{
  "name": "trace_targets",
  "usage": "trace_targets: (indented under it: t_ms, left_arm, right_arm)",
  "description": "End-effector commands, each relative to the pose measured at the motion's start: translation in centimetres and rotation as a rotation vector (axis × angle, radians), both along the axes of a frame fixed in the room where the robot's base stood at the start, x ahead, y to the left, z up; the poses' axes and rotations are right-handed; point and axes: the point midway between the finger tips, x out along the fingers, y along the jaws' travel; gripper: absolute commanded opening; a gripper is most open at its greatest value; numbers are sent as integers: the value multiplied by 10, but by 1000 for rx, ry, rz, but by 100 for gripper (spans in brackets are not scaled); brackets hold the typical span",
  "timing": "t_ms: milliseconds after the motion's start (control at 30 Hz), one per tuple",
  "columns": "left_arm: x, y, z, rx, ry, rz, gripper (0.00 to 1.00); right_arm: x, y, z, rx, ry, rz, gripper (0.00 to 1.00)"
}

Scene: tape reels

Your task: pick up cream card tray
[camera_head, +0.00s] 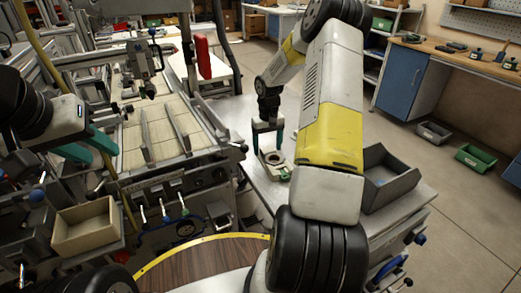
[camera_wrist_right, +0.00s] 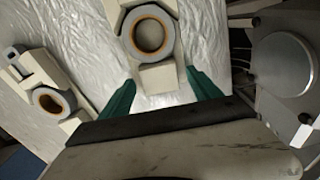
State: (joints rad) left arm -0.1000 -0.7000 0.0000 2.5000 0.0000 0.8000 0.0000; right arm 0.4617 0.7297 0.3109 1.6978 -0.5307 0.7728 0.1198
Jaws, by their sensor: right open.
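A cream card tray (camera_wrist_right: 158,78) holding a grey tape reel with an orange-brown core (camera_wrist_right: 150,12) lies at the top middle of the right wrist view. A second cream tray (camera_wrist_right: 40,70) with a similar reel lies to its left. My right gripper (camera_wrist_right: 160,88) is open and empty, its green fingers on either side of the first tray's near end; I cannot tell whether they touch it. In the head view the right gripper (camera_head: 268,146) points down just above a cream tray (camera_head: 268,158) on the bench. My left gripper (camera_head: 90,148) is open and empty at far left.
The metal bench (camera_head: 247,168) carries the trays, with a dark grey bin (camera_head: 392,185) at its right. A machine with a slatted bed (camera_head: 150,130) stands left. An open tan box (camera_head: 85,232) is at lower left. My right arm hides part of the bench.

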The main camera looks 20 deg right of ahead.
Motion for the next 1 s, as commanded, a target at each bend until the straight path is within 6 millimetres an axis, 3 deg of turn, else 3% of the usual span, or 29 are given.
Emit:
trace_targets:
  t_ms: [33, 367, 667, 1000]
  left_arm:
    - [0, 0, 0, 0, 0, 0, 36]
    - [0, 0, 0, 0, 0, 0, 36]
    - [0, 0, 0, 0, 0, 0, 36]
    - [0, 0, 0, 0, 0, 0, 36]
  right_arm:
    - [0, 0, 0, 0, 0, 0, 67]
    - [0, 0, 0, 0, 0, 0, 2]
    - [0, 0, 4, 0, -1, -1, 0]
    - [1, -1, 65, -2, -4, -1, 0]
